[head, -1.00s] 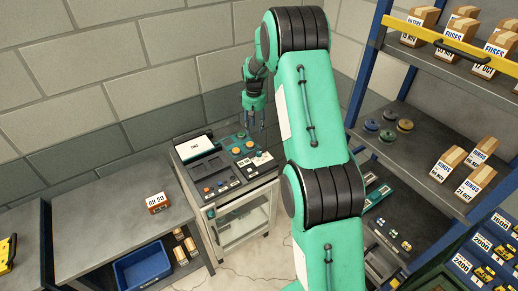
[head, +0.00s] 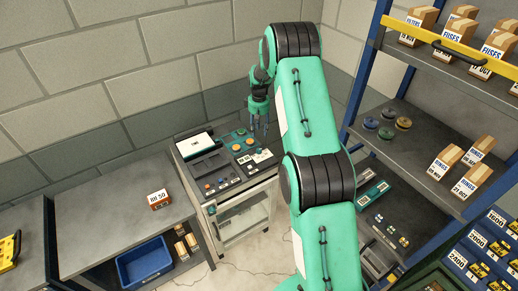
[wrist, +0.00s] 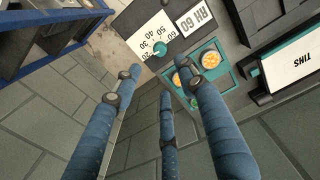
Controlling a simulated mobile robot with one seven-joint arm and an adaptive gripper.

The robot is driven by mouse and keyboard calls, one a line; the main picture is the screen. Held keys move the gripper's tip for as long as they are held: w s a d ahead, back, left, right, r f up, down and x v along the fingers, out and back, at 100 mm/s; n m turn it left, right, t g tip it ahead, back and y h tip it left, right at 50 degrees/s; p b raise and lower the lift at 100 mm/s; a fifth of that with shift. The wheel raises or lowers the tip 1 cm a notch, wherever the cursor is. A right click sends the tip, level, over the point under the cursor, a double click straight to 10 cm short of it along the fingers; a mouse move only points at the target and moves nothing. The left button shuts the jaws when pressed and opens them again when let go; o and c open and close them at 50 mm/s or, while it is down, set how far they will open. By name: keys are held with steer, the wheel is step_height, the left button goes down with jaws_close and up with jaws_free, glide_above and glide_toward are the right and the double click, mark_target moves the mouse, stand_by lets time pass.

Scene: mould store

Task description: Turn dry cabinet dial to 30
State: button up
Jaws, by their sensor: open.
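The dry cabinet (head: 243,217) is a pale cabinet with a glass front and a dark control top. In the wrist view, its dial is a small teal knob (wrist: 160,48) beside a white scale (wrist: 150,38) with numbers including 30, 40, 50 and 60. I cannot tell which number the knob points to. My gripper (head: 261,134) is above the right rear part of the cabinet top. Its blue fingers (wrist: 160,88) are spread and empty, apart from the knob.
Two orange round buttons (wrist: 211,60) sit on a teal panel beside the dial. A TINS sign (head: 195,142) stands at the top's rear. An orange box marked RH 50 (head: 159,199) is on the left bench (head: 105,205). A blue-framed shelf (head: 365,70) stands close on the right.

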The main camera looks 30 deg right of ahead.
mark_target(259, 150)
step_height(259, 150, down, 13)
steer(key=shift+f+p, duration=0.2)
steer(key=shift+p, duration=0.5)
jaws_close()
